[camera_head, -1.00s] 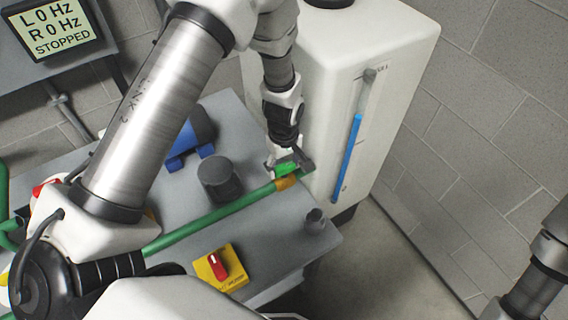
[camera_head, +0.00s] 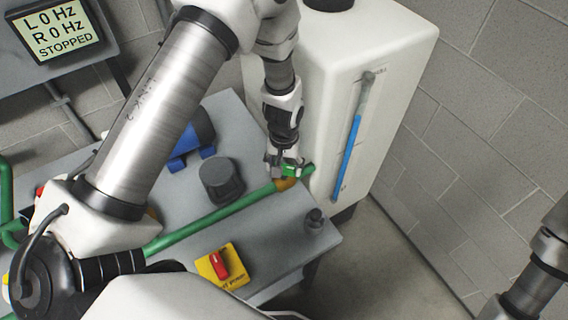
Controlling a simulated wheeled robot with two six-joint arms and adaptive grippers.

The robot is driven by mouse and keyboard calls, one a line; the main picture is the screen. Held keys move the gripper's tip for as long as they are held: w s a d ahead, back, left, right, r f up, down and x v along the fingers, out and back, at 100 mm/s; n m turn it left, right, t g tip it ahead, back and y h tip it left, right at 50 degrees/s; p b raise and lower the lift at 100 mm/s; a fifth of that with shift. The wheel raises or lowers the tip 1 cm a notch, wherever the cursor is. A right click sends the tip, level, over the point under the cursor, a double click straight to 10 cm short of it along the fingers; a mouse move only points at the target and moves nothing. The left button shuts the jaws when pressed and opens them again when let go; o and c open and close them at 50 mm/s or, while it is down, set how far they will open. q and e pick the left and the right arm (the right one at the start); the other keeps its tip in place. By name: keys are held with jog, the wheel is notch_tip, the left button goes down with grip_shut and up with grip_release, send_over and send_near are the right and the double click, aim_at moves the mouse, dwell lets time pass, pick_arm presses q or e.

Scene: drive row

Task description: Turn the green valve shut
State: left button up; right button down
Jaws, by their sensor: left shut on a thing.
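The green valve handle (camera_head: 292,170) sits over a brass valve body (camera_head: 285,184) at the right end of a green pipe (camera_head: 215,214), beside the white tank. My left gripper (camera_head: 286,168) comes down from above and is shut on the green handle. The fingers hide part of the handle. My right arm shows only at the right edge of the picture; its gripper is out of the frame.
A white tank (camera_head: 400,60) with a blue level gauge stands behind the valve. A dark cylinder (camera_head: 221,180), a blue motor (camera_head: 190,140) and a yellow box with a red switch (camera_head: 221,266) are on the grey bench. A display (camera_head: 62,32) reads L 0 Hz, R 0 Hz, STOPPED.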

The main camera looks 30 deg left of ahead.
pick_arm(q)
jog(key=m, duration=0.4)
jog(key=shift+s+f+m, duration=0.1)
jog(key=shift+m, duration=0.2)
jog(key=m, duration=0.4)
jog(key=shift+m, duration=0.3)
jog(key=o, duration=1.1)
jog(key=shift+o, duration=0.2)
jog(key=shift+p, duration=0.3)
jog(key=shift+r, duration=0.35)
notch_tip(320, 180, up, 11)
jog(key=shift+r, duration=0.15)
